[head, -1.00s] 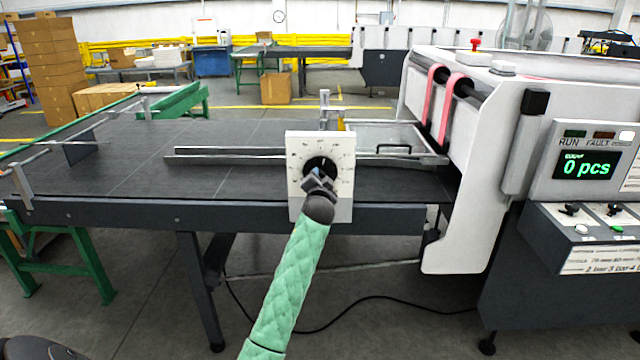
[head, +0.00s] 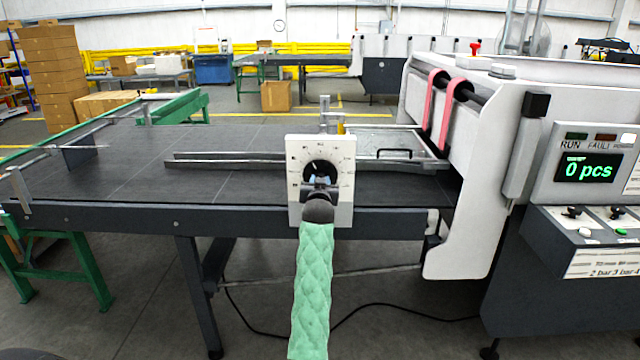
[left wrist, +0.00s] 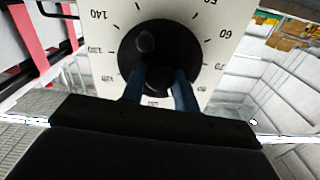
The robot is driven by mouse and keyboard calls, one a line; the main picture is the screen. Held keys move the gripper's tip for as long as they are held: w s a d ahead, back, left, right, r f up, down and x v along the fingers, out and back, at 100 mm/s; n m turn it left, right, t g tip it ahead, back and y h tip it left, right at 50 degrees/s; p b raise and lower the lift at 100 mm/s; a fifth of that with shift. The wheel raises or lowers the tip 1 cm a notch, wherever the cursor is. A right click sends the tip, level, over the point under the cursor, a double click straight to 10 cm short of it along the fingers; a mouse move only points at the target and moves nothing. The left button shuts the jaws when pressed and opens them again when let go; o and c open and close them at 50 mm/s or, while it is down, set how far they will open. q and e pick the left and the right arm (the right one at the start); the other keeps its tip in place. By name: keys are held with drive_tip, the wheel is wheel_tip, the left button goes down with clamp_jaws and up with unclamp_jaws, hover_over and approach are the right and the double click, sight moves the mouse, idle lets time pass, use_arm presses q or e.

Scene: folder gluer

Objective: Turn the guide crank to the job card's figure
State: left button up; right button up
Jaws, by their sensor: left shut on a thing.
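The guide crank is a black round hub (head: 318,167) on a white dial plate (head: 344,150) at the front edge of the dark feed table. In the left wrist view the hub (left wrist: 137,48) carries a small dark round knob (left wrist: 146,41). Figures around it on the plate (left wrist: 112,24) include 140, 50, 60 and 70, some cut off or hidden. My left gripper (head: 320,184) is in front of the dial. In the left wrist view its blue fingers (left wrist: 163,86) are shut on the crank's lower part. I cannot make out a pointer or a job card's figure. My right gripper is out of view.
A metal guide rail (head: 225,157) lies across the feed table (head: 130,170) behind the dial. The white machine (head: 485,170) with pink belts stands at right, its display (head: 588,168) reading 0 pcs. A cable (head: 380,300) runs along the floor under the table.

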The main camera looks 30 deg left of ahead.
use_arm(q)
drive_tip(key=shift+f, duration=0.15)
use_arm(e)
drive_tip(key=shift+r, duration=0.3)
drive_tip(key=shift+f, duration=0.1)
use_arm(q)
drive_tip(key=o, duration=1)
drive_tip(key=shift+c, duration=0.2)
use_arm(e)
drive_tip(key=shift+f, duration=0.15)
use_arm(q)
drive_tip(key=b+v, duration=0.2)
drive_tip(key=v, duration=0.5)
drive_tip(key=shift+s+d, duration=0.2)
drive_tip(key=shift+s, duration=0.15)
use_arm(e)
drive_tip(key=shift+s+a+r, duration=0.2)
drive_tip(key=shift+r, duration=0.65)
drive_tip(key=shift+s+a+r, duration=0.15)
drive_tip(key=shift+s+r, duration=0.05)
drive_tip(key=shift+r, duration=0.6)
